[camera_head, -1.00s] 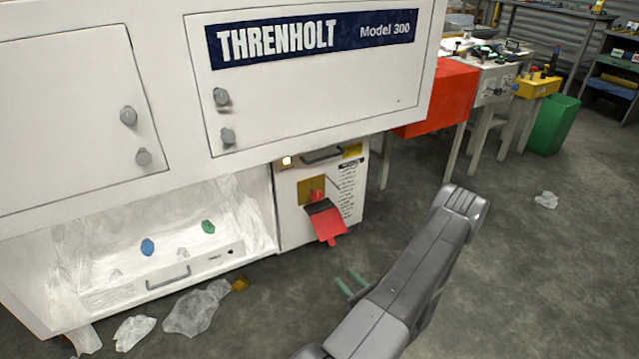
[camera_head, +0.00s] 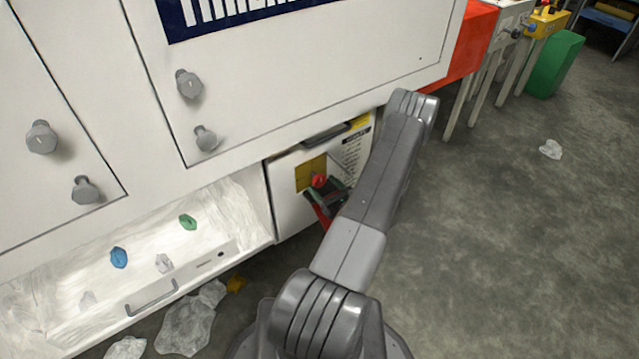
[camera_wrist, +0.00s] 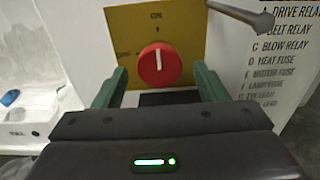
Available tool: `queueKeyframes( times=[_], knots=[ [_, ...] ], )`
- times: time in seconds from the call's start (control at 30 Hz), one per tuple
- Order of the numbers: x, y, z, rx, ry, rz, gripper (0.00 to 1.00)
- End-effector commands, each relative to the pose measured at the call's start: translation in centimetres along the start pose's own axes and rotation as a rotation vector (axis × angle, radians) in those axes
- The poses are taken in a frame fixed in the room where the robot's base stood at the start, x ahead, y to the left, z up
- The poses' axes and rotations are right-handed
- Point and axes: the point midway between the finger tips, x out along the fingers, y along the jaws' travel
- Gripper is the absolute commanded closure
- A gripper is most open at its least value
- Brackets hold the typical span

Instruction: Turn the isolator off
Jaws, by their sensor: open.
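The isolator is a round red knob (camera_wrist: 159,66) with a white pointer line on a yellow plate (camera_wrist: 130,25). In the head view my gripper (camera_head: 325,192) is close in front of the knob, partly hidden by my arm. A red part hangs below it, mostly hidden.
A grey handle (camera_wrist: 240,14) sticks out above the plate, near the upper right. The large white machine (camera_head: 290,100) overhangs the cabinet. An open tray (camera_head: 190,275) with crumpled film and coloured scraps lies left. The floor at right is mostly clear.

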Motion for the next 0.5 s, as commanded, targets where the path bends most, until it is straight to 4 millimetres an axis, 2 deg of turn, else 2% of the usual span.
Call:
queueKeyframes(
  times=[0.1, 0.2, 0.5],
  knots=[
    [1.7, 0.1, -0.1, -0.002, -0.001, 0.003, 0.34],
    [2.5, 0.0, 0.0, -0.001, -0.001, 0.001, 0.34],
    [3.0, 0.0, 0.0, 0.0, 0.0, -0.001, 0.34]
  ],
)
